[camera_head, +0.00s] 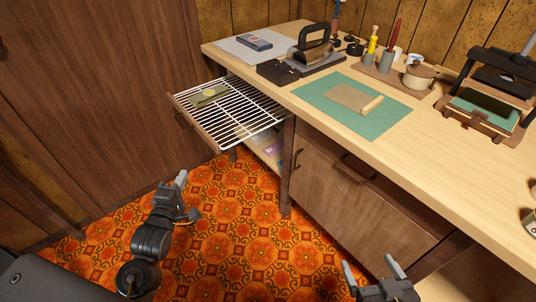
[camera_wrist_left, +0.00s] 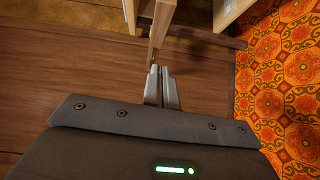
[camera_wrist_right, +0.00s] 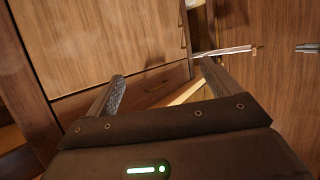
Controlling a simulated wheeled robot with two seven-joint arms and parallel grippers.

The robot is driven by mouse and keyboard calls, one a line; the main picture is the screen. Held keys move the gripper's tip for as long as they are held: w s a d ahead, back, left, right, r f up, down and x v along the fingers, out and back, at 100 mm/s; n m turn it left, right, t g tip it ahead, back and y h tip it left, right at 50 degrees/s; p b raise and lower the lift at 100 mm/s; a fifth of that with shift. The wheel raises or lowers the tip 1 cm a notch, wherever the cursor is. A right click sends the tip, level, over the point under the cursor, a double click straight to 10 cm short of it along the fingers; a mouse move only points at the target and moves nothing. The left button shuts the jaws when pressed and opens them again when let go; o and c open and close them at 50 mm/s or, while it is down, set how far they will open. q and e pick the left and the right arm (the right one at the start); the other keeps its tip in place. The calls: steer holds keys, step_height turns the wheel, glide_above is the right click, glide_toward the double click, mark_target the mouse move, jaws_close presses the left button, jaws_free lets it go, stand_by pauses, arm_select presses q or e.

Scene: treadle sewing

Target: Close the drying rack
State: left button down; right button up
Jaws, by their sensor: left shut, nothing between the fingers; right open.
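The drying rack (camera_head: 262,113) is a pull-out frame of white wires with a wooden front (camera_head: 192,124). It stands well out from under the counter. A small greenish card with a yellow round spot (camera_head: 209,94) lies on its wires. My left gripper (camera_head: 181,177) is shut and empty, low in front of the rack. In the left wrist view its fingertips (camera_wrist_left: 160,70) point at the end of a wooden board, probably the rack's front; I cannot tell if they touch. My right gripper (camera_head: 368,265) is open and empty in front of the lower cabinet.
The counter (camera_head: 440,135) holds a green mat (camera_head: 318,108), a press (camera_head: 490,105), a pot (camera_head: 419,76) and several tools. A cabinet door (camera_head: 335,185) with a handle is right of the rack. A wooden wall (camera_head: 90,90) stands at left. The patterned floor (camera_head: 245,225) is clear.

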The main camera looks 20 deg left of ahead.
arm_select(q)
steer(key=r, duration=0.1)
steer(key=b, duration=0.2)
glide_toward(206, 137)
steer(key=w+a, duration=0.2)
steer(key=a, duration=0.1)
steer(key=w+d, duration=0.1)
steer(key=w, duration=0.1)
steer(key=shift+w+d+f+b, duration=0.2)
steer(key=shift+w+d+b, duration=0.15)
steer(key=shift+b, duration=0.05)
steer(key=shift+w+d, duration=0.3)
steer(key=shift+w, duration=0.1)
arm_select(e)
steer(key=s+a+r+n+t+y, duration=0.1)
steer(key=a+r+t+y, duration=0.4)
steer(key=r, duration=0.5)
steer(key=shift+s+a+r+n+t+y, duration=0.15)
steer(key=shift+s+r+n+t+y, duration=0.15)
steer(key=shift+n+y, duration=0.25)
